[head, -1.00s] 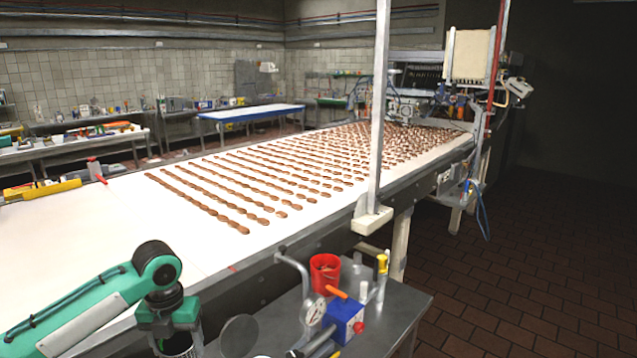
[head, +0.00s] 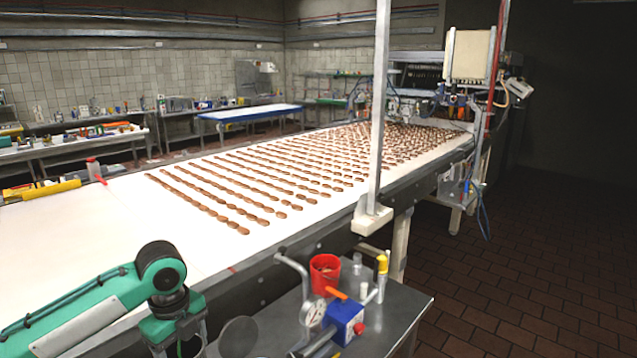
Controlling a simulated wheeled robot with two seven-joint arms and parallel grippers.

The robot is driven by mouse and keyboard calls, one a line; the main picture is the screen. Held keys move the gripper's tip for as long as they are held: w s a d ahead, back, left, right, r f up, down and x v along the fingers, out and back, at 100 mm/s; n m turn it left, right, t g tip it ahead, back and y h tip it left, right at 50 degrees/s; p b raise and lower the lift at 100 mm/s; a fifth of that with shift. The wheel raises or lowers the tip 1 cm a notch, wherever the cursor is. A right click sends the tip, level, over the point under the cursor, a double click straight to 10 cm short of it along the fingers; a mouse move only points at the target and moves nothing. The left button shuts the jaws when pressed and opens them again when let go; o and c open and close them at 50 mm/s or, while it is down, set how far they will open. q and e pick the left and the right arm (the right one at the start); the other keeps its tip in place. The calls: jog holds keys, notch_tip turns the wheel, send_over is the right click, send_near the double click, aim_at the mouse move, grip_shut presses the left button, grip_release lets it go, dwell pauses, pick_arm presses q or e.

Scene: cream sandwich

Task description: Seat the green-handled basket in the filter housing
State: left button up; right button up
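My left arm comes in from the lower left, and its gripper (head: 180,340) points down at the bottom edge, left of the grey side table. The gripper's lower part is cut off by the picture edge, so I cannot tell how far its fingers are apart or whether they hold anything. I cannot make out the green-handled basket or the filter housing in this view. My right gripper is not in view.
A grey metal side table (head: 395,305) carries a red cup (head: 325,275), a blue block with a red knob (head: 345,318), a round gauge (head: 315,313) and a yellow-capped tube (head: 382,268). A white conveyor (head: 100,225) with rows of brown biscuits lies behind. A post (head: 378,130) rises beside it.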

pick_arm(q)
jog(key=n, duration=0.2)
jog(key=s+d+n, duration=0.1)
jog(key=n, duration=0.1)
jog(key=s+r+n, duration=0.1)
jog(key=n, duration=0.2)
jog(key=shift+d, duration=0.25)
jog(key=s+d+r+n, duration=0.1)
jog(key=s+n, duration=0.4)
jog(key=n, duration=1.2)
jog(key=shift+s+d+r, duration=0.25)
jog(key=shift+d+r, duration=0.1)
jog(key=shift+d, duration=0.5)
